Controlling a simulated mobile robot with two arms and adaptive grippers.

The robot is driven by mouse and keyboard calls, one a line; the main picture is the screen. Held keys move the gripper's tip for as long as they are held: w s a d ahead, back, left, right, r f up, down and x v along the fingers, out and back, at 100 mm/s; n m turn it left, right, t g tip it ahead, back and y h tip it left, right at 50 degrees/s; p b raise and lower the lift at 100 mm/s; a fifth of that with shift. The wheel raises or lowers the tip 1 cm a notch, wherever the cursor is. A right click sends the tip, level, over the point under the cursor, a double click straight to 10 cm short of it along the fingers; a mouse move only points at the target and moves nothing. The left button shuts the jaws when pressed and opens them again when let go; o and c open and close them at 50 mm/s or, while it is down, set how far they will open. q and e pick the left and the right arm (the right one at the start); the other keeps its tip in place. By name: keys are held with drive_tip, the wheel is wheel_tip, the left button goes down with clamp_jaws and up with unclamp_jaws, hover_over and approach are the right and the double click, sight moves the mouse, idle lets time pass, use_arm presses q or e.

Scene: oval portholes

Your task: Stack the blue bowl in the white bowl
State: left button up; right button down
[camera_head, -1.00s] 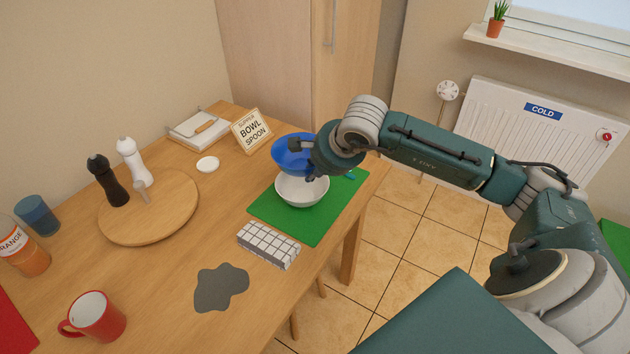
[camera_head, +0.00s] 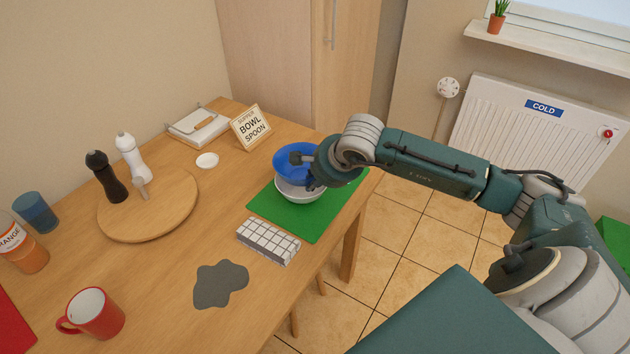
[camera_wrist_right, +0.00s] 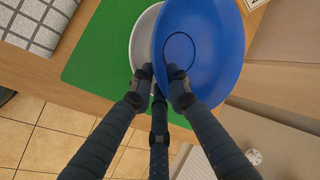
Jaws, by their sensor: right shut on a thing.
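The blue bowl (camera_head: 290,153) is held above the white bowl (camera_head: 298,190) in the head view, overlapping most of it. The white bowl stands on the green mat (camera_head: 311,224). In the right wrist view the blue bowl (camera_wrist_right: 207,45) is near the camera and tilted, covering the right part of the white bowl (camera_wrist_right: 141,46). My right gripper (camera_wrist_right: 163,78) is shut on the near rim of the blue bowl; in the head view it (camera_head: 311,168) is partly hidden by its own wrist. Whether the bowls touch I cannot tell. My left gripper is not in view.
A grey checked block (camera_head: 268,241) lies beside the mat's front left edge. A sign (camera_head: 251,127) stands behind the bowls. A round board (camera_head: 148,207) with two mills and a red mug (camera_head: 96,314) are further left. The table's right edge is close to the mat.

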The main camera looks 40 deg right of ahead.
drive_tip(key=shift+f, duration=0.1)
drive_tip(key=c, duration=1.7)
unclamp_jaws()
drive_tip(key=shift+r+p, duration=0.8)
drive_tip(key=shift+p, duration=0.15)
drive_tip(key=b+v, duration=0.2)
drive_tip(key=v, duration=0.9)
drive_tip(key=shift+s+r, duration=0.2)
drive_tip(key=shift+s, duration=0.1)
